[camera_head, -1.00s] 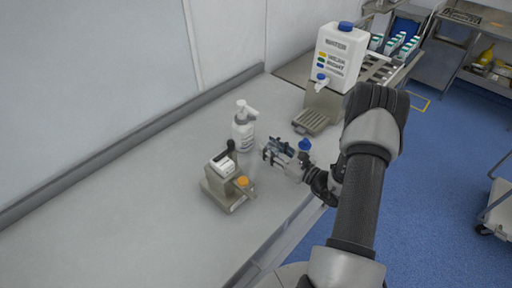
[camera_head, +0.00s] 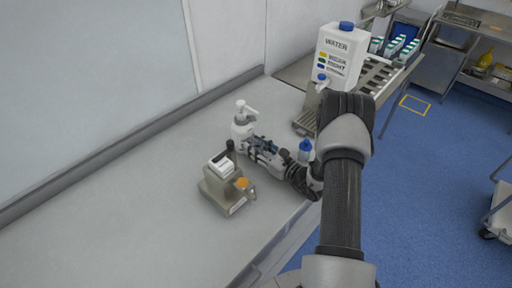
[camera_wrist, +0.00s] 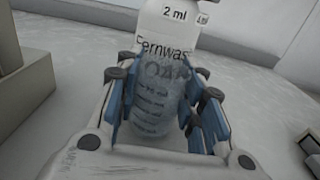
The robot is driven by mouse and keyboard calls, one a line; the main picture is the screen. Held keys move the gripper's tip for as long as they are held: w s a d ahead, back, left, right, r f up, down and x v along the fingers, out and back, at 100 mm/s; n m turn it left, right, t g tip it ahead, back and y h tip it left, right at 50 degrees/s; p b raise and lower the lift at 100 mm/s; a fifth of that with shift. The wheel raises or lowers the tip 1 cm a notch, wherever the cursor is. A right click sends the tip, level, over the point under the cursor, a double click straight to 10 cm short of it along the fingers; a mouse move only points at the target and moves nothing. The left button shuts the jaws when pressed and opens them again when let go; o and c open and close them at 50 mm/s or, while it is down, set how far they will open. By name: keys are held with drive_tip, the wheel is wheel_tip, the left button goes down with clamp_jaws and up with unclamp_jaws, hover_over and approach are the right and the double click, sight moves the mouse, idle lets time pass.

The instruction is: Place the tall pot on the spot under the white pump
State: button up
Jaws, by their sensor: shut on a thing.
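A white pump bottle (camera_head: 241,128) with a pump head stands upright at the back of the counter. In the wrist view the labelled bottle (camera_wrist: 165,75) sits between the blue-padded fingers, its lower part clear. My gripper (camera_head: 251,146) is shut on this bottle from the front right; in the wrist view the fingers of my gripper (camera_wrist: 163,98) touch its sides. I cannot tell a separate tall pot for certain. The bottle's base is partly hidden by my gripper.
A metal device (camera_head: 222,186) with a lever and an orange part stands close, front left of my gripper. A blue-capped bottle (camera_head: 305,150) is beside my arm. A WATER canister (camera_head: 343,55) stands at the back right. The counter's left side (camera_head: 110,215) is clear.

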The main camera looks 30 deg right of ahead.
drive_tip(key=shift+f, duration=0.15)
drive_tip(key=o, duration=1.2)
drive_tip(key=shift+r, duration=0.25)
drive_tip(key=p+v, duration=0.2)
drive_tip(key=v, duration=1)
drive_tip(key=shift+s+f, duration=0.1)
